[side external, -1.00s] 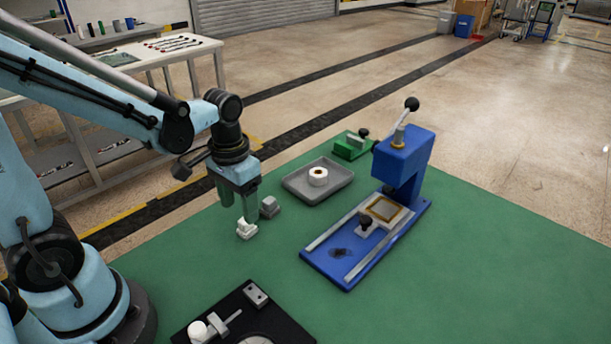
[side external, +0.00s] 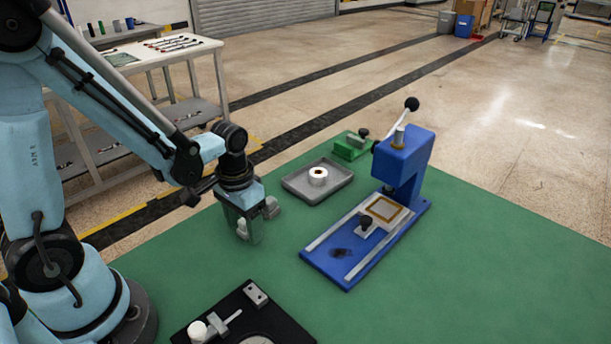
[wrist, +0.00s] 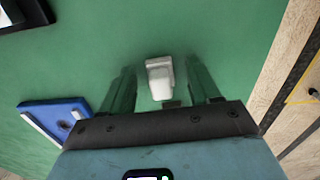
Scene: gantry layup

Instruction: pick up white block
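The white block (wrist: 159,76) stands on the green mat, between my fingers in the wrist view. It has a wider base and a narrower raised part. My gripper (wrist: 162,90) is open, with a finger on each side and a gap between each finger and the block. In the side external view my gripper (side external: 250,226) is low over the mat and partly hides the white block (side external: 242,229).
A grey tray (side external: 292,185) holding a white roll (side external: 318,176) and a blue press (side external: 402,165) are to the right. A black fixture (side external: 220,318) lies in front. Mat between is clear.

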